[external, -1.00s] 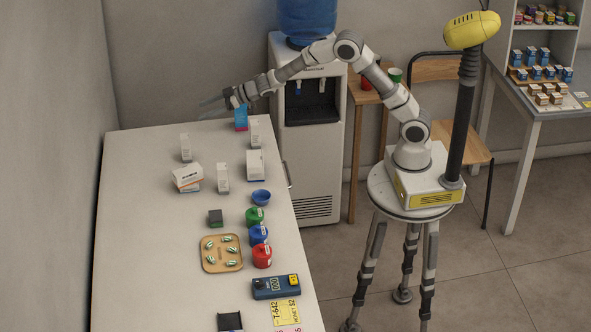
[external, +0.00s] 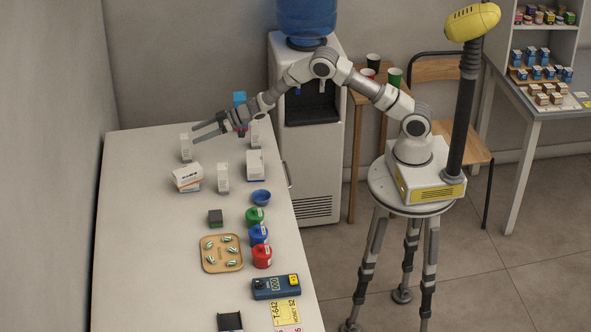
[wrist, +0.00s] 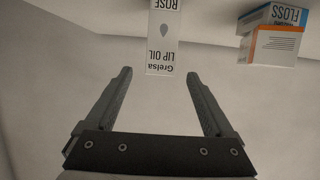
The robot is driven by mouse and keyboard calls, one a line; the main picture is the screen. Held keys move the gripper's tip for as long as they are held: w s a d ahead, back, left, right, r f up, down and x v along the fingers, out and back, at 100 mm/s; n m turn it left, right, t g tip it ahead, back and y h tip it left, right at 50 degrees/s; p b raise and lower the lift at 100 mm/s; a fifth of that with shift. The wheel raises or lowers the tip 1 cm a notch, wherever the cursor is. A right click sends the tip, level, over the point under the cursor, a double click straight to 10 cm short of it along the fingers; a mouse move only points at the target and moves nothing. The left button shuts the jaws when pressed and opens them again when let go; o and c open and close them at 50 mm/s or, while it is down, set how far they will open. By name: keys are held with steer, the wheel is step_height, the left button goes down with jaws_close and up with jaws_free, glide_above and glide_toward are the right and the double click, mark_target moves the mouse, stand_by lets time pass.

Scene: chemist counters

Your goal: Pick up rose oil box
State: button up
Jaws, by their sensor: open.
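The rose oil box is a tall narrow white box (wrist: 163,40) seen upside down at the top middle of the wrist view, printed "ROSE", "LIP OIL" and "Gretsa". It appears to be the upright white box (external: 186,147) at the back left of the counter in the external view. My gripper (external: 194,134) is open beside that box, on its right. In the wrist view my gripper (wrist: 159,75) has its two fingers spread and nothing between them. The box lies just beyond the fingertips, roughly centred between them.
Stacked floss boxes (wrist: 275,35) stand to one side; they are the stack (external: 187,178) in the external view. A wall borders the counter (external: 150,260) on the left.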

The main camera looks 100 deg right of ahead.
mark_target(185, 139)
steer(key=shift+x, duration=2.95)
jaws_close()
